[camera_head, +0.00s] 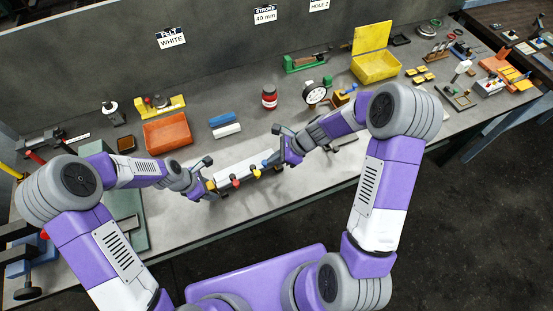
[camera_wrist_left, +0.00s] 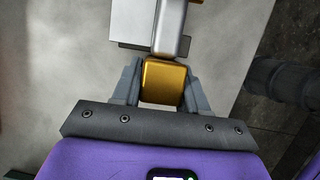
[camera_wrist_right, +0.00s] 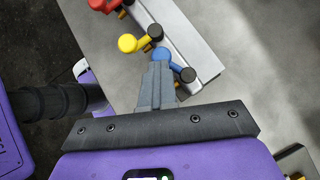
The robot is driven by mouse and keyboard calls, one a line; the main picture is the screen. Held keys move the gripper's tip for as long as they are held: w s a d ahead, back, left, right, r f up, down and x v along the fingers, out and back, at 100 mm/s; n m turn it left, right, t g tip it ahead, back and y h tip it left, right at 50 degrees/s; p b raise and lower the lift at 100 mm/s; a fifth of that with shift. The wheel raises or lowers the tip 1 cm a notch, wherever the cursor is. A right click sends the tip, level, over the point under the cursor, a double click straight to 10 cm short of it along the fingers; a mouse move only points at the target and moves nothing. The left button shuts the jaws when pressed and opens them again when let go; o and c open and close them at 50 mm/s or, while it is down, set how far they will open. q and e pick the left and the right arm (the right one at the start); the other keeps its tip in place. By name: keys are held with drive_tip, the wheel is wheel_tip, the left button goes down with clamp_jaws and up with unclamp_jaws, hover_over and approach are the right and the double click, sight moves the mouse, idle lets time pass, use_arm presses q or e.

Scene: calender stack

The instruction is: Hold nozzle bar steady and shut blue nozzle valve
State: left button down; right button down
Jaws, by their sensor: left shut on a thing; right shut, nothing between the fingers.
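The nozzle bar (camera_head: 243,173) is a pale bar low over the front of the bench, with a row of coloured valve levers. My left gripper (camera_wrist_left: 163,84) is shut on the gold block (camera_wrist_left: 163,80) at the bar's left end. The blue valve (camera_wrist_right: 174,65) is near the bar's right end; its lever lies more along the bar than the yellow valve (camera_wrist_right: 140,40) and red valve (camera_wrist_right: 100,5) levers. My right gripper (camera_wrist_right: 158,68) is shut and empty, its fingertips right against or just beside the blue lever. Contact is hard to tell.
Behind the bar are an orange bin (camera_head: 168,132), blue and white blocks (camera_head: 224,125), a red jar (camera_head: 269,97) and a round dial (camera_head: 315,93). A yellow bin (camera_head: 376,67) stands back right. Bare bench lies in front of the bar.

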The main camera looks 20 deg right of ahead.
drive_tip(key=shift+w+d, duration=0.2)
drive_tip(key=shift+w, duration=0.15)
drive_tip(key=shift+d, duration=0.1)
drive_tip(key=s+d+r, duration=0.5)
drive_tip(key=d+r, duration=0.3)
drive_tip(key=shift+s+d+r, duration=0.2)
drive_tip(key=shift+s+r, duration=0.05)
drive_tip(key=shift+s, duration=0.1)
use_arm(q)
drive_tip(key=c, duration=0.5)
unclamp_jaws()
